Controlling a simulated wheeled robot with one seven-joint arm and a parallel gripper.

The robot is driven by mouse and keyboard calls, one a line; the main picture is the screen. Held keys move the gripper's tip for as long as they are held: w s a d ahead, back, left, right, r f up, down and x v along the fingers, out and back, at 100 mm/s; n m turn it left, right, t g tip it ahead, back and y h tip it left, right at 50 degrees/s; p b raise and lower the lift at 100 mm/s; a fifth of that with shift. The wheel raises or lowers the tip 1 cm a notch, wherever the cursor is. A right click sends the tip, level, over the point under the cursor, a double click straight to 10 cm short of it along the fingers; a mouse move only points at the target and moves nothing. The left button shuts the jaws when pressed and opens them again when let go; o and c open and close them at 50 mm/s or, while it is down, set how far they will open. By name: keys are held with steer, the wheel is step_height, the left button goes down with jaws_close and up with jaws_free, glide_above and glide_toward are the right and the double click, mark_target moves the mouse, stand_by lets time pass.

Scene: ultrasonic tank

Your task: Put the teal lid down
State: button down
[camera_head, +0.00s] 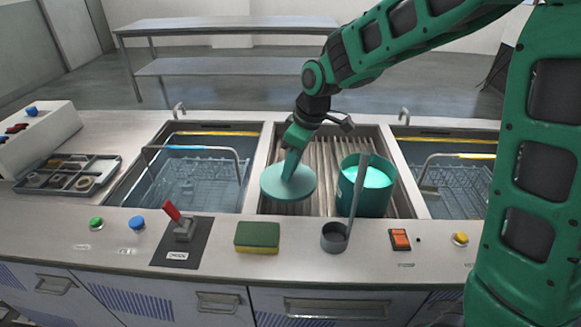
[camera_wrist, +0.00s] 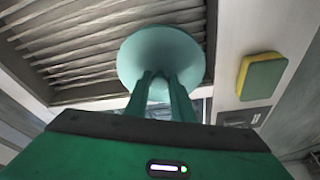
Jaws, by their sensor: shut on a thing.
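The teal lid (camera_head: 283,187) is a round disc held in my gripper (camera_head: 291,166) above the slatted middle section of the counter. In the wrist view the lid (camera_wrist: 150,52) fills the space just beyond the fingertips of my gripper (camera_wrist: 160,85), which are shut on its small pale knob. A teal pot (camera_head: 362,193) stands open on the slats to the right of the lid, with bright teal liquid inside. I cannot tell exactly how high the lid is above the slats.
Sinks with wire baskets lie left (camera_head: 190,180) and right (camera_head: 460,185) of the slatted drainer (camera_head: 318,150). A green and yellow sponge (camera_head: 257,236) and a grey ladle-like cup (camera_head: 335,237) are on the front counter. A parts tray (camera_head: 66,174) is at far left.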

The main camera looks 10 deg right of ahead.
steer(key=shift+f, duration=0.75)
steer(key=c, duration=1.5)
jaws_free()
steer(key=shift+r, duration=0.35)
steer(key=v, duration=1.2)
steer(key=shift+r, duration=0.25)
steer(key=shift+d, duration=0.1)
